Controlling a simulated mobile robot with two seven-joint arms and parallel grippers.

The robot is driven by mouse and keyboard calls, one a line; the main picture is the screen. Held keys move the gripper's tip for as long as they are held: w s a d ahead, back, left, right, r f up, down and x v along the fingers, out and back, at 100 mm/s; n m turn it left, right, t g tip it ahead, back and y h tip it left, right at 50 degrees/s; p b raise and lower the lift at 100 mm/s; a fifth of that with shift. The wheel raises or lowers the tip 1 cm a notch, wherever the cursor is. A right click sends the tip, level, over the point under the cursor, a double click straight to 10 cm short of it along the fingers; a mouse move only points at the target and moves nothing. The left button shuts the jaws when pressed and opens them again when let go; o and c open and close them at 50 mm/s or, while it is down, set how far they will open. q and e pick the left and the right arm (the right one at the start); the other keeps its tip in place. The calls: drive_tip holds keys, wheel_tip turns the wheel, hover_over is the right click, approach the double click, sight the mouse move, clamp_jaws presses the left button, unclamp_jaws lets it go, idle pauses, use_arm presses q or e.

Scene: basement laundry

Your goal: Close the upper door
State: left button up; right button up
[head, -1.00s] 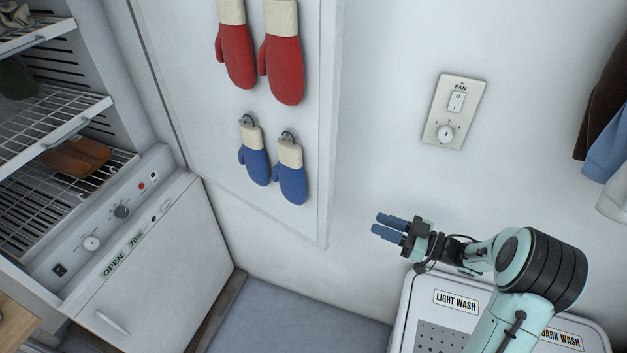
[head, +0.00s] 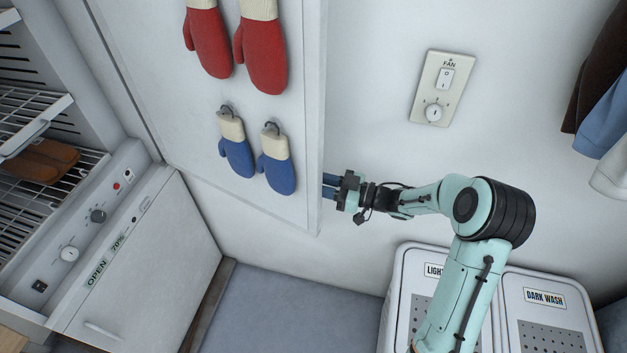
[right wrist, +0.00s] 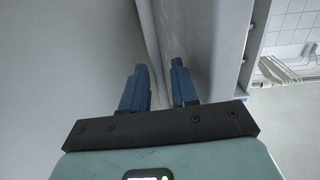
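The upper door (head: 188,118) is a white panel standing wide open from the drying cabinet at left. Its inner face, with two red mittens (head: 264,60) and two blue mittens (head: 277,165) on it, is toward the head camera. My right gripper (head: 329,186) is at the door's free right edge, level with the blue mittens. Its fingertips are partly hidden behind that edge; I cannot tell if they touch. In the right wrist view the two blue fingers (right wrist: 157,85) stand apart with nothing clearly held between them. My left gripper is out of view.
The cabinet's wire racks (head: 35,115) hold a brown shoe-like item (head: 45,160). A closed lower door (head: 145,270) is below the control panel. White hampers (head: 545,320) stand at lower right. A fan switch (head: 443,88) and hanging clothes (head: 605,125) are on the wall.

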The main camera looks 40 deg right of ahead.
drive_tip(key=shift+x, duration=0.85)
clamp_jaws()
drive_tip(key=shift+a, duration=0.15)
